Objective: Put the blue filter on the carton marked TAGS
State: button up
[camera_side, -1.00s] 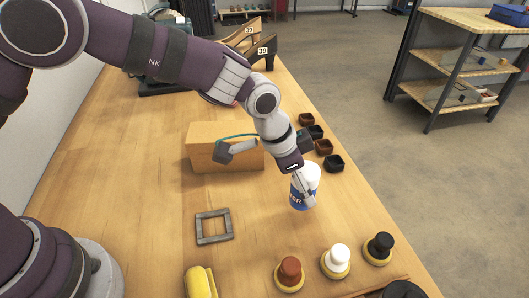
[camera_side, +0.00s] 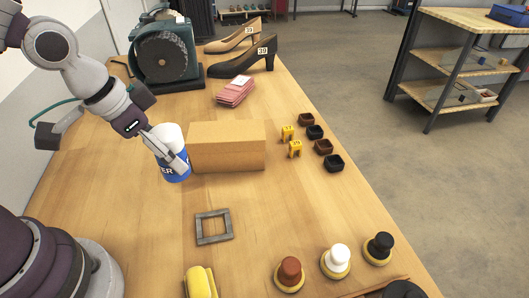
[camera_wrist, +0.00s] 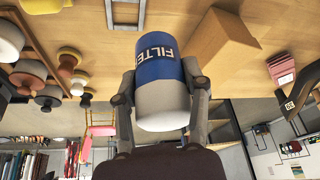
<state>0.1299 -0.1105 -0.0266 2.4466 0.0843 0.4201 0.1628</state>
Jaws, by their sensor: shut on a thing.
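The blue filter (camera_side: 178,174) is a cylinder, white at one end and blue below, with lettering on its side. My gripper (camera_side: 172,154) is shut on it, and the filter is nearly upright. In the wrist view the filter (camera_wrist: 158,70), lettered FILTE, sits between my fingers (camera_wrist: 161,88). A plain brown carton (camera_side: 227,150) stands just right of the filter in the side view. The carton also shows in the wrist view (camera_wrist: 226,38), beyond the filter. I see no TAGS mark on its visible faces. I cannot tell how high the filter is.
A grey square frame (camera_side: 214,227) lies in front. Knobbed brown, white (camera_side: 337,259) and black pieces stand at front right. A grinder (camera_side: 163,55) and shoes (camera_side: 246,57) are at the back.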

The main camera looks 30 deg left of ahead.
jog(key=a+r+n, duration=0.2)
jog(key=a, duration=0.1)
jog(key=y, duration=0.1)
send_over(232, 127)
jog(key=s, duration=0.2)
jog(key=shift+w+a+f, duration=0.1)
jog(key=shift+a+f, duration=0.15)
jog(key=shift+f, duration=1.95)
jog(key=shift+f, duration=0.1)
jog(key=o, duration=1.2)
jog(key=shift+f, duration=0.1)
